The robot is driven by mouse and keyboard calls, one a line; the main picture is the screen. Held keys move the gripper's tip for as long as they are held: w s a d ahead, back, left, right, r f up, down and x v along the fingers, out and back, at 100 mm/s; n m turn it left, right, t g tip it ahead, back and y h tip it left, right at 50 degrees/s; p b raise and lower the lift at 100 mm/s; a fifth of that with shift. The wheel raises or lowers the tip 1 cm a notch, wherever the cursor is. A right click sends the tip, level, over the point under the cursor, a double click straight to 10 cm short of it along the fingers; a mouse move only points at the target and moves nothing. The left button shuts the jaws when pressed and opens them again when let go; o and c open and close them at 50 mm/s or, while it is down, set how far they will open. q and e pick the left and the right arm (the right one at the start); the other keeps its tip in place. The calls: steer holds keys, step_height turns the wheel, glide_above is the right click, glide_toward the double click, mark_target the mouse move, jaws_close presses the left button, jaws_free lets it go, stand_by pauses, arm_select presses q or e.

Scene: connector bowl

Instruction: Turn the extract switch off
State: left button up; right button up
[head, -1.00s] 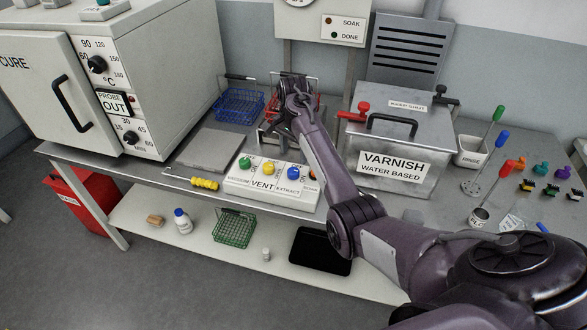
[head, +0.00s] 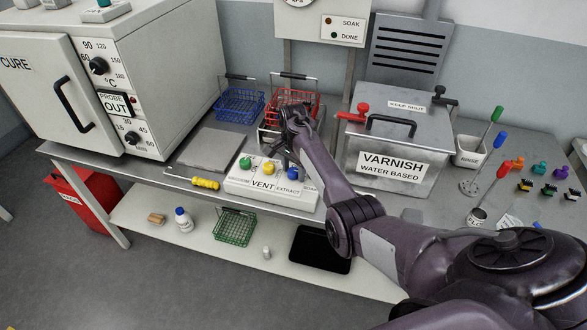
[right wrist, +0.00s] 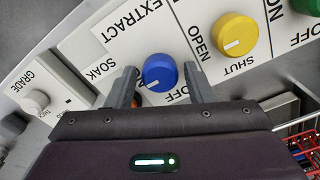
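The extract switch is a blue knob (head: 293,173) at the right of the white VENT box (head: 245,188) on the bench. In the right wrist view, the blue knob (right wrist: 160,72) has a white mark pointing to the lower left, away from the OFF label at its lower right. My right gripper (head: 283,155) is above the back of the box. In the right wrist view its two fingers (right wrist: 162,80) are apart, one to each side of the knob in the picture; contact cannot be told. My left gripper is not in view.
A yellow knob (head: 268,168) and a green knob (head: 245,162) share the box. A red basket (head: 292,98) stands behind my gripper, and a blue basket (head: 240,104) is to its left. The varnish tank (head: 400,145) is to the right. A yellow-handled tool (head: 205,183) lies left of the box.

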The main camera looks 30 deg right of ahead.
steer(key=c, duration=0.8)
steer(key=shift+o, duration=0.2)
steer(key=n+p, duration=0.1)
steer(key=n, duration=0.2)
steer(key=shift+r+p, duration=0.15)
steer(key=shift+p, duration=0.2)
steer(key=n+p, duration=0.1)
steer(key=n, duration=0.3)
steer(key=shift+n+p, duration=0.3)
steer(key=n+p, duration=0.1)
steer(key=n, duration=0.9)
steer(key=shift+w+n, duration=0.1)
steer(key=shift+n, duration=0.2)
